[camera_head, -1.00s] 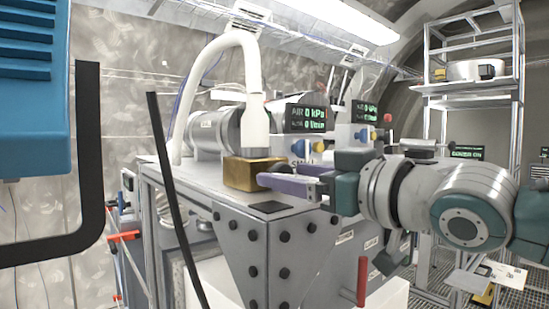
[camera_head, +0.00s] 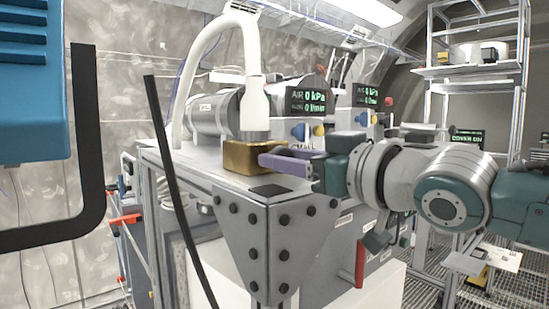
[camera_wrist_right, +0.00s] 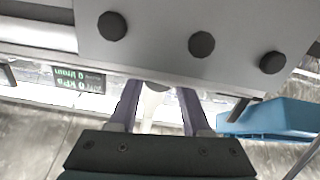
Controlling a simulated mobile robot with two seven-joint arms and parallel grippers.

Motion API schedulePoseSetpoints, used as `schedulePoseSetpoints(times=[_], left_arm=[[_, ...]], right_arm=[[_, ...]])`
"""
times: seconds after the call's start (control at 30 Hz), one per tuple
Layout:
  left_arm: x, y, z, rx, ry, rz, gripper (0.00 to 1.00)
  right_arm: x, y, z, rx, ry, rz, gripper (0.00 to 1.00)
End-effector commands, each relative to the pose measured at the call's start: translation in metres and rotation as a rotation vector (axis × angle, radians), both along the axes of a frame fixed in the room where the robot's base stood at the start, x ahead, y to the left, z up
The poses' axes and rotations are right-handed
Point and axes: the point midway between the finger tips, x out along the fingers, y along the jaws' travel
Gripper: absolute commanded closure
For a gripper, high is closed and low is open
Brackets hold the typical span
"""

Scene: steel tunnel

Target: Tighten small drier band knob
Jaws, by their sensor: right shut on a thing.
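My right gripper (camera_head: 266,157) comes in from the right, its purple fingers reaching the right side of a brass block (camera_head: 238,158) under the white hose. The gripper is shut on the small knob there, which the fingers mostly hide in the head view. In the right wrist view the two purple fingers (camera_wrist_right: 158,92) stand apart, with a small grey rounded piece (camera_wrist_right: 158,86) between their tips. The white hose shows beyond them. The knob's turn cannot be told. My left gripper is not in view.
The white hose (camera_head: 255,103) rises from the block on the grey bench. Green-lit displays (camera_head: 308,101) stand behind the fingers. A bolted steel plate (camera_head: 262,245) is in front below, with a red handle (camera_head: 360,263) to its right. A black bar (camera_head: 175,190) crosses at left.

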Motion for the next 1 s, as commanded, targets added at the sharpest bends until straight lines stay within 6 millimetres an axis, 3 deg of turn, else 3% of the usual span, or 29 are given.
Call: schedulePoseSetpoints(times=[0.03, 0.2, 0.57, 1.0], left_arm=[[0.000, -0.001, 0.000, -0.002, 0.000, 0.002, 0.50], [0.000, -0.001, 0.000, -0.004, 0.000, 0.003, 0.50], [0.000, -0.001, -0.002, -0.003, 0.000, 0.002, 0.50], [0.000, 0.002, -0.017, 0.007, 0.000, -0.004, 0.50]], right_arm=[[0.000, 0.000, 0.000, 0.000, 0.000, 0.001, 0.81], [0.000, 0.000, 0.000, 0.000, 0.000, 0.001, 1.00], [0.000, 0.000, -0.001, 0.034, 0.024, 0.001, 1.00], [0.000, 0.000, -0.002, 0.273, 0.197, 0.001, 1.00]])
